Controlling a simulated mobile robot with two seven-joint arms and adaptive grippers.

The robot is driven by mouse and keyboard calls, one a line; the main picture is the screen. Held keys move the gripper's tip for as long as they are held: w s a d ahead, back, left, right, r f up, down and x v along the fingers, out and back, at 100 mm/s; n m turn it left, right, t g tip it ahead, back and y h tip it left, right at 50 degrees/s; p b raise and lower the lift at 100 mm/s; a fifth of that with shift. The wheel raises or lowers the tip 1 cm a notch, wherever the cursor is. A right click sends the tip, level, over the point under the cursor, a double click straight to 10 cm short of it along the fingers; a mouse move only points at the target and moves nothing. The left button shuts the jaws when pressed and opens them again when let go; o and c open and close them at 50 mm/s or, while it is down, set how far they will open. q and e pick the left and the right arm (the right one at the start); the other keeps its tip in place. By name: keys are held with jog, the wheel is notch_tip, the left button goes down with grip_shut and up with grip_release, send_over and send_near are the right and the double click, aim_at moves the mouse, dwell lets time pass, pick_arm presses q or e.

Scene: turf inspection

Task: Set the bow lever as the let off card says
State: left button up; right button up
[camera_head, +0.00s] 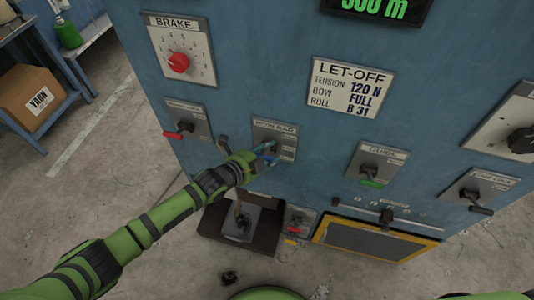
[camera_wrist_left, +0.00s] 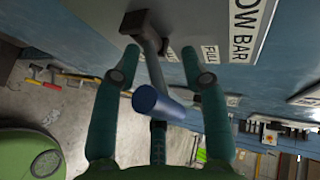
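The let-off card (camera_head: 351,88) on the blue panel reads tension 120 N, bow FULL, roll B 31. The bow bar plate (camera_head: 262,127) is below and left of it, partly covered by my left gripper (camera_head: 268,157). In the left wrist view the bow lever (camera_wrist_left: 151,62) is a grey arm on a dark pivot with a blue cylindrical handle (camera_wrist_left: 160,104). My left gripper (camera_wrist_left: 161,58) is open, with fingers on either side of the lever and visible gaps. A FULL label (camera_wrist_left: 209,54) sits right of the lever. My right gripper is not in view.
A brake dial (camera_head: 178,63) is at upper left, a red-handled lever (camera_head: 180,132) to the left. A green-handled lever (camera_head: 371,175) and another dark lever (camera_head: 475,200) are to the right. A yarn box (camera_head: 35,98) sits on a shelf at far left.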

pick_arm(q)
jog(key=shift+s+a+f, duration=0.1)
jog(key=shift+s+a, duration=0.15)
jog(key=shift+s, duration=0.05)
jog(key=v, duration=1.1)
jog(key=shift+r, duration=0.35)
jog(key=s+a+f+n+g+y+b, duration=0.15)
jog(key=a+f+n, duration=0.35)
jog(key=f, duration=0.5)
jog(key=s+a+f+n+y, duration=0.3)
jog(key=a+f+n, duration=0.15)
jog(key=f, duration=0.45)
jog(key=s+a+f+n+g+y, duration=0.1)
jog(key=s+a+f+n+y, duration=0.3)
jog(key=f, duration=0.6)
jog(key=s+a+f+n+g, duration=0.1)
jog(key=s+f, duration=0.3)
jog(key=s, duration=0.5)
jog(key=s+f+n+g, duration=0.3)
jog(key=s+f+n, duration=0.1)
jog(key=s, duration=0.6)
jog(key=s+a+f+n+g+b, duration=0.1)
jog(key=s+f+n+g, duration=0.1)
jog(key=s+f, duration=0.4)
jog(key=s+n, duration=0.1)
jog(key=s, duration=0.3)
jog(key=shift+a+f, duration=0.2)
jog(key=shift+a, duration=0.1)
